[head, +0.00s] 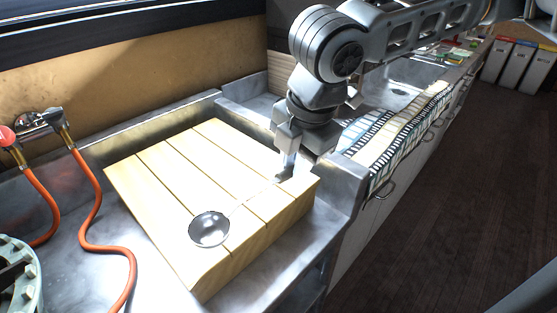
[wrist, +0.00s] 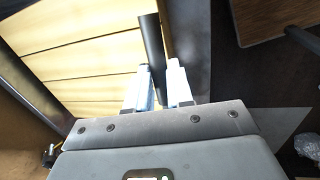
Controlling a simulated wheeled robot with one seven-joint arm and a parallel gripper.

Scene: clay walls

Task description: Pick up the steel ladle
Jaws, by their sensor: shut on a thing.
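The steel ladle (head: 209,230) lies over the wooden slatted board (head: 150,190), its round bowl toward the front and its thin handle running up and right to my gripper (head: 287,172). In the wrist view my gripper (wrist: 161,85) has its two pale fingers on either side of a dark handle end (wrist: 151,45). The gripper is shut on the handle near the right edge of the board. The bowl looks to be at or very near the board surface; I cannot tell whether it touches.
The board sits in a metal sink counter (head: 250,278). Orange hoses (head: 92,215) with taps are at the left. Striped towels (head: 405,135) hang over the counter edge to the right. A raised metal rim (head: 345,190) stands close right of my gripper. Dark floor (head: 440,230) lies beyond.

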